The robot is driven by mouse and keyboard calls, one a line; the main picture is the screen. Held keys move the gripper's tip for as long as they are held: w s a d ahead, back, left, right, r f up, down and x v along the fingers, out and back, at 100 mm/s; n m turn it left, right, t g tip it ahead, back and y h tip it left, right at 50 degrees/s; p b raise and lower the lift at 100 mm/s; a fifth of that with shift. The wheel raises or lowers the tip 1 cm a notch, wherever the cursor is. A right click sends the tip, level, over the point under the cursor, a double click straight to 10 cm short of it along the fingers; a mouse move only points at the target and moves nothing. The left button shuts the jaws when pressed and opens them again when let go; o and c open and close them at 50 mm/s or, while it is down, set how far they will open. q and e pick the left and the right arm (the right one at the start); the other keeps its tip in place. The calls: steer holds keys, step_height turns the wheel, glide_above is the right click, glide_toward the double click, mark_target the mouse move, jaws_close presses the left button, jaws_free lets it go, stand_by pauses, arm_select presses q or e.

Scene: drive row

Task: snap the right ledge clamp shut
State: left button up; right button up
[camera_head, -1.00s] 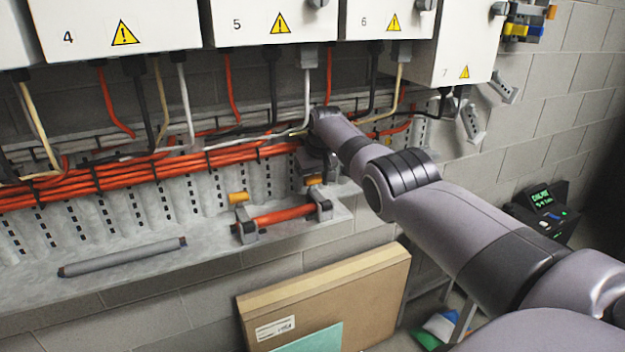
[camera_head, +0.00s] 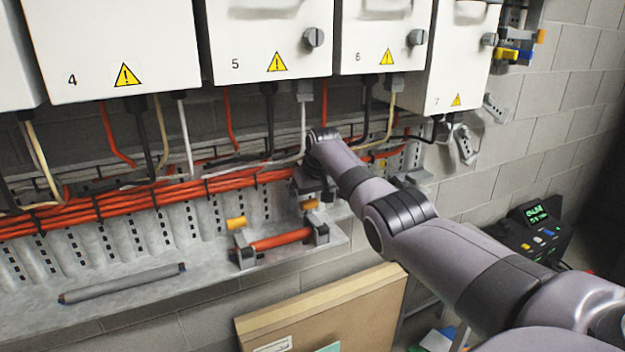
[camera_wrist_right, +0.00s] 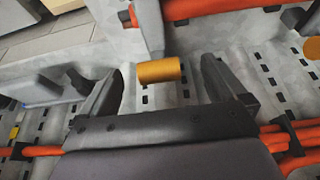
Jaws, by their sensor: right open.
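The right ledge clamp (camera_head: 321,233) is a grey block near the right end of the grey ledge, at the right end of a red-orange bar (camera_head: 281,240). Its orange handle (camera_head: 311,204) sits above and behind the block, raised from it. My right gripper (camera_head: 313,188) is just above this handle, its fingers mostly hidden by the wrist. In the right wrist view, the open fingers (camera_wrist_right: 160,80) lie on either side of the orange handle (camera_wrist_right: 159,71), with gaps on both sides. The clamp's grey arm (camera_wrist_right: 149,26) runs beyond it. My left gripper is not in view.
A similar left clamp (camera_head: 245,251) with an orange handle (camera_head: 236,223) holds the bar's other end. A grey rod (camera_head: 122,283) lies on the ledge (camera_head: 190,286). Red cables (camera_head: 120,203) and white cabinets (camera_head: 270,40) are close behind and above. A cardboard box (camera_head: 330,310) stands below.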

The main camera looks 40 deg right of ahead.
steer(key=shift+v, duration=2.45)
steer(key=shift+s+f, duration=0.1)
